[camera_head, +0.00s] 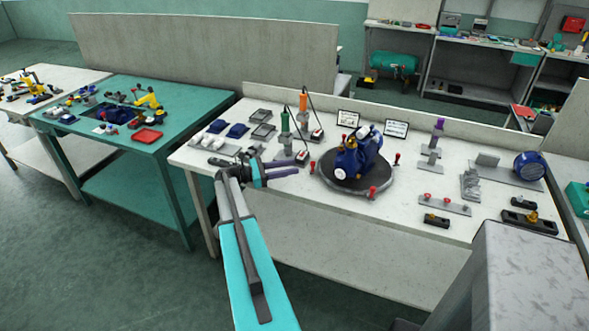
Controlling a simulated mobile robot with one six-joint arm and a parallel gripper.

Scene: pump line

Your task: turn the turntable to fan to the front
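The turntable (378,188) is a dark round disc on the white bench, right of my gripper. A blue pump (360,156) stands upright on it. A round white face (340,173) on the pump points toward the front left; I cannot tell which side bears the fan. Red-topped pegs stand around the disc's rim, with one at the front (373,192), one at the left (312,166) and one at the right (396,158). My gripper (292,167) is left of the turntable, apart from it. Its two dark fingers look spread, with nothing visible between them.
Green (285,132) and orange (303,108) tools stand behind my gripper. Brackets and a blue round motor (529,165) stand right. A grey block (520,280) fills the lower right.

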